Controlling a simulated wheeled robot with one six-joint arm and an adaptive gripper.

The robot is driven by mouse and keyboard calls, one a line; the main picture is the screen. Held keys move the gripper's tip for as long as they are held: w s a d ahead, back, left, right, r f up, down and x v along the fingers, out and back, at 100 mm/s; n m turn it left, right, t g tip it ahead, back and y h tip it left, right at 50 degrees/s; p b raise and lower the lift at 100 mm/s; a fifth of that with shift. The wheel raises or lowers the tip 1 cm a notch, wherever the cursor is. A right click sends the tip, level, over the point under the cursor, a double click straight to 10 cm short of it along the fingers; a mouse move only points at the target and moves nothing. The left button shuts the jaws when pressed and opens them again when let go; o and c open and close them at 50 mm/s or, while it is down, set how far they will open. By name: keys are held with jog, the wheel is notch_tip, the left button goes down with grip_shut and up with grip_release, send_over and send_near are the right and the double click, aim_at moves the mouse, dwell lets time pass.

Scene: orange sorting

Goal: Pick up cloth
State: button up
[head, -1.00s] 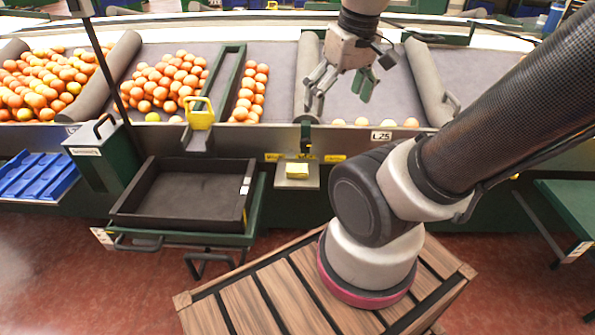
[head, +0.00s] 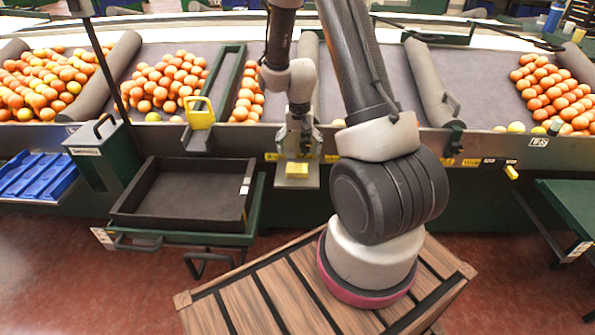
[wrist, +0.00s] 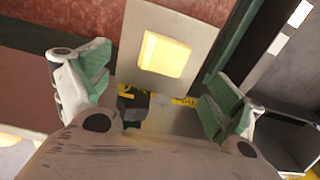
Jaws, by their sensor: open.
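The cloth looks like a small yellow folded pad (head: 297,169). It lies on a small grey metal shelf (head: 284,183) that juts out from the front of the sorting line. It also shows in the wrist view (wrist: 165,55), flat on the pale plate. My gripper (head: 297,150) hangs pointing down just above and behind the cloth. In the wrist view my gripper (wrist: 155,90) is open, its green-padded fingers wide apart, with nothing between them. The cloth is beyond the fingertips and apart from them.
A black tray (head: 118,215) on a green stand is left of the shelf. A yellow-handled divider (head: 201,113) and heaps of oranges (head: 165,80) lie on the grey belt above. The line's front edge (head: 400,150) runs behind the shelf. Space directly above the cloth is clear.

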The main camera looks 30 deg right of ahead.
aim_at(297, 168)
jog(key=f, duration=0.7)
jog(key=shift+w+a+f, duration=0.25)
jog(key=shift+w+f, duration=0.05)
jog(key=shift+f, duration=0.1)
jog(key=c, duration=1.2)
notch_tip(297, 168, up, 18)
jog(key=shift+r, duration=0.1)
